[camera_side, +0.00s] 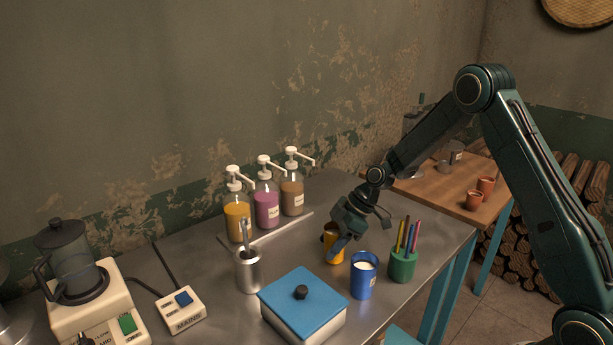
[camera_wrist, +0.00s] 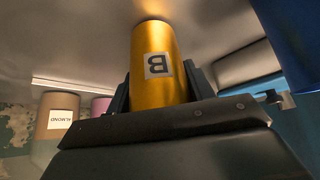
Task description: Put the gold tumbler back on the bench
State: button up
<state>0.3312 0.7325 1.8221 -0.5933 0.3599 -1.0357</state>
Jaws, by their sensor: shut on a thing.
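The gold tumbler (camera_side: 331,246) is between the fingers of my gripper (camera_side: 338,240) in the side view, just behind and left of the blue cup. In the wrist view the gold tumbler (camera_wrist: 159,62) fills the middle, with a label "B" that appears upside down. My gripper (camera_wrist: 160,85) is shut on it, one dark finger on each side. The tumbler looks upright and is at or very near the metal bench (camera_side: 215,290); I cannot tell whether its base touches. The gripper partly hides it in the side view.
A blue cup (camera_side: 363,279) with white contents stands close by, beside a green pen holder (camera_side: 403,265). A blue-lidded box (camera_side: 303,306), a steel cup with utensils (camera_side: 248,270) and pump bottles (camera_side: 266,203) stand farther left.

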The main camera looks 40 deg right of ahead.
jog(key=shift+f, duration=0.15)
jog(key=o, duration=1.2)
jog(key=v, duration=1.2)
jog(key=shift+r, duration=0.25)
